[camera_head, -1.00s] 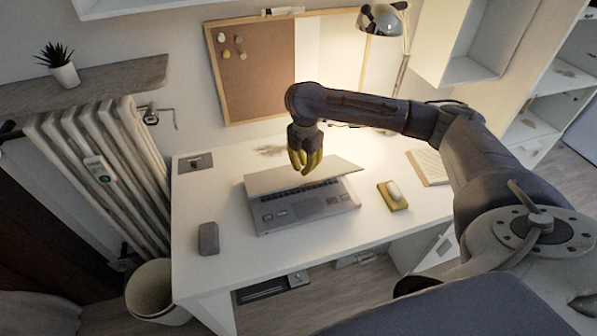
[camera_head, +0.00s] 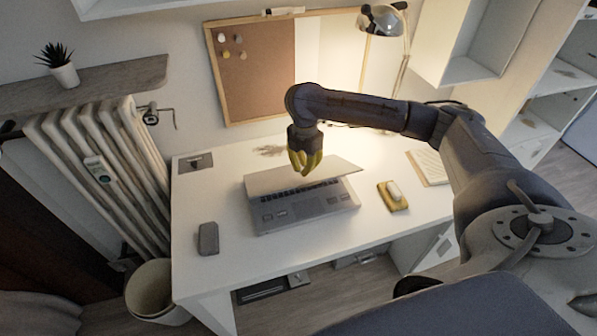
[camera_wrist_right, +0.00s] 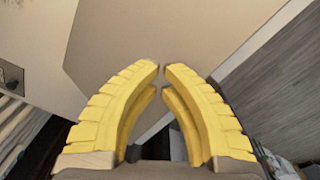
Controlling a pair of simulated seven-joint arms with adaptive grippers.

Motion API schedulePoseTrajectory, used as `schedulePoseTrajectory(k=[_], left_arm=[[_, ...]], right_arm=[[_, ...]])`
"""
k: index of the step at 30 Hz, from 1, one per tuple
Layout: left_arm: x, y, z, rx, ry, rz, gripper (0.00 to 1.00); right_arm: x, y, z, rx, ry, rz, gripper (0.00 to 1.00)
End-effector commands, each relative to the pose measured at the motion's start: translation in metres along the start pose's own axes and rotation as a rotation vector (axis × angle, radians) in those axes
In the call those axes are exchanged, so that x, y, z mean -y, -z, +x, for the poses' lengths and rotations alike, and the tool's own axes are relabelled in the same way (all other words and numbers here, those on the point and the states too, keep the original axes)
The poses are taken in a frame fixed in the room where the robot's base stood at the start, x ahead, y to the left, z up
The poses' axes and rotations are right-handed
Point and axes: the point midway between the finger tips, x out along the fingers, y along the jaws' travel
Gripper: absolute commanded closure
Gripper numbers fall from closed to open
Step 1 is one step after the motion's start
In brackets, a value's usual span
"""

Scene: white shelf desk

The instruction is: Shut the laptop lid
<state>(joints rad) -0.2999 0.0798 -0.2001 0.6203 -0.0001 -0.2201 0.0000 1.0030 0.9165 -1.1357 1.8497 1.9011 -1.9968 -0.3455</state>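The grey laptop (camera_head: 308,210) sits on the white desk. Its lid (camera_head: 305,177) is partly lowered and tilts forward over the back of the keyboard, with the front keys and touchpad area still showing. My right gripper (camera_head: 305,172) points down at the lid, its yellow fingers in front of the lid's upper edge. In the right wrist view its fingertips (camera_wrist_right: 161,72) are nearly together with nothing between them, and the beige lid (camera_wrist_right: 165,35) fills the space ahead. I cannot tell whether the fingertips touch the lid. My left gripper is out of view.
A dark grey object (camera_head: 208,239) lies left of the laptop. A yellow block with a pale piece on top (camera_head: 392,196) and a notebook (camera_head: 428,167) lie to the right. A lamp (camera_head: 381,20) stands behind.

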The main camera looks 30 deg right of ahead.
Motion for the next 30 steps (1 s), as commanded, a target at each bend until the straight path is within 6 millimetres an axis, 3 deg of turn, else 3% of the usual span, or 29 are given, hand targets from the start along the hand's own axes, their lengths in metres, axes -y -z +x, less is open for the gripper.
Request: schedulePoseTrajectory(k=[17, 30], left_arm=[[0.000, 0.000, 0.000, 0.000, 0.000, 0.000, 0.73], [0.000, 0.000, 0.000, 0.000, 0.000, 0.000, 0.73]], right_arm=[[0.000, 0.000, 0.001, 0.000, 0.000, 0.000, 1.00], [0.000, 0.000, 0.015, -0.001, 0.001, 0.001, 1.00]])
